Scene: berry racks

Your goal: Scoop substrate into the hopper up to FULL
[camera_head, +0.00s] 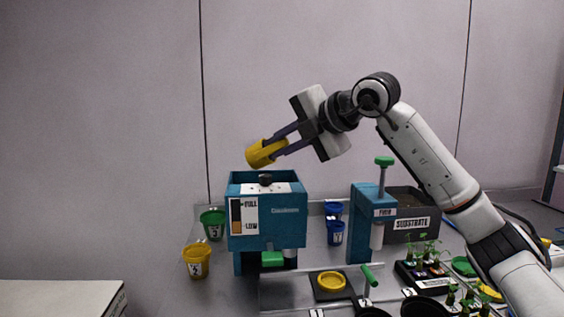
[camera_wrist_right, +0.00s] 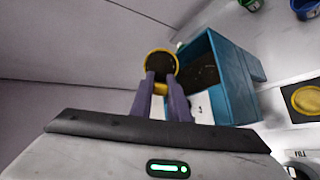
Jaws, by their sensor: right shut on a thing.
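The teal hopper (camera_head: 279,228) stands on the bench with a FULL/LOW gauge (camera_head: 244,215) on its front; the gauge strip looks brown in its lower part. My right gripper (camera_head: 274,145) is shut on a yellow scoop cup (camera_head: 260,154), held tilted above the hopper's open top. In the right wrist view the cup (camera_wrist_right: 161,64) shows dark inside, beside the hopper (camera_wrist_right: 235,80), whose opening also looks dark. How much substrate either holds is unclear. The dark substrate bin (camera_head: 408,202), labelled SUBSTRATE, stands at the right. My left gripper is not in view.
A teal FILL press (camera_head: 363,225) with a green knob stands between hopper and bin. Green (camera_head: 212,224), yellow (camera_head: 197,261) and blue (camera_head: 335,232) cups stand around the hopper. A yellow disc (camera_head: 331,281) sits in front. Seedlings (camera_head: 422,257) stand at the right.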

